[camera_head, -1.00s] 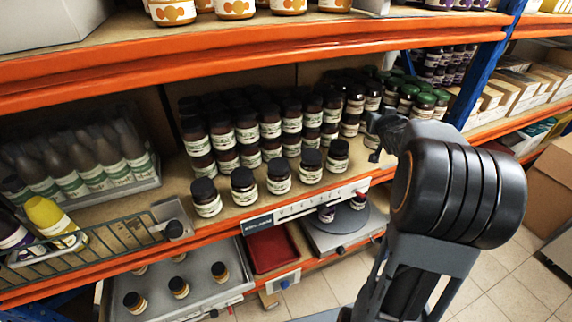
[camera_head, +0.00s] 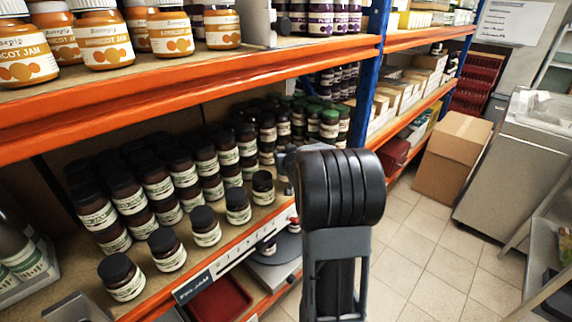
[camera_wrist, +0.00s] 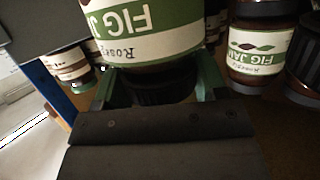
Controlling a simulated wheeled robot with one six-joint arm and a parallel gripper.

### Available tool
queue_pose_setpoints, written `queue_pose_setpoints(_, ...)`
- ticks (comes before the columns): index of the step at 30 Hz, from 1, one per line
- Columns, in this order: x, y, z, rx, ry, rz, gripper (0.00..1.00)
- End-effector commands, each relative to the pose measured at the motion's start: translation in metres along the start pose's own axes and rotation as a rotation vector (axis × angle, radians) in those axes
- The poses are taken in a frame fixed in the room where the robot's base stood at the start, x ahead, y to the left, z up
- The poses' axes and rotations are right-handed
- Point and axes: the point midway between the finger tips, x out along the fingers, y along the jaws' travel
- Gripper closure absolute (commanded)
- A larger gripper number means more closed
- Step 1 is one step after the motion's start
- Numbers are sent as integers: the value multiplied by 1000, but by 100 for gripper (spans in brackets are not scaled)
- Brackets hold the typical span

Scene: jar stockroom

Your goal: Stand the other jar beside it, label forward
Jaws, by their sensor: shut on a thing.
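In the wrist view my gripper (camera_wrist: 155,92) is shut on a jar (camera_wrist: 150,45) with a green and cream fig jam label. Its label faces the wrist camera and reads upside down there; its dark lid lies between the fingers. Another fig jam jar (camera_wrist: 258,52) stands to the right, apart from the held one, its label also showing. In the head view my arm hides the gripper and the held jar. A front row of dark-lidded jars, including the nearest jar (camera_head: 122,277) and the far-end jar (camera_head: 263,187), stands along the shelf edge, labels outward.
Stacked dark jars (camera_head: 155,180) fill the shelf behind the front row, with green-lidded jars (camera_head: 330,122) farther along. The orange shelf above (camera_head: 200,85) overhangs. A blue upright (camera_head: 365,80) stands beyond. A red tray (camera_head: 222,298) sits lower down. Floor to the right is open.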

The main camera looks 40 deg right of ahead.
Motion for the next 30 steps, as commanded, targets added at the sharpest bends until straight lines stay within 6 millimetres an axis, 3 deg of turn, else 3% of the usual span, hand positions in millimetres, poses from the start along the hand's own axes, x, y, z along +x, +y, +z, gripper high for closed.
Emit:
queue_pose_setpoints(7,8,1,25,0,1,1,100)
queue_pose_setpoints(21,9,1,30,-1,3,2,100)
queue_pose_setpoints(22,9,1,31,0,-2,2,31)
queue_pose_setpoints(30,9,1,31,0,-2,2,9)
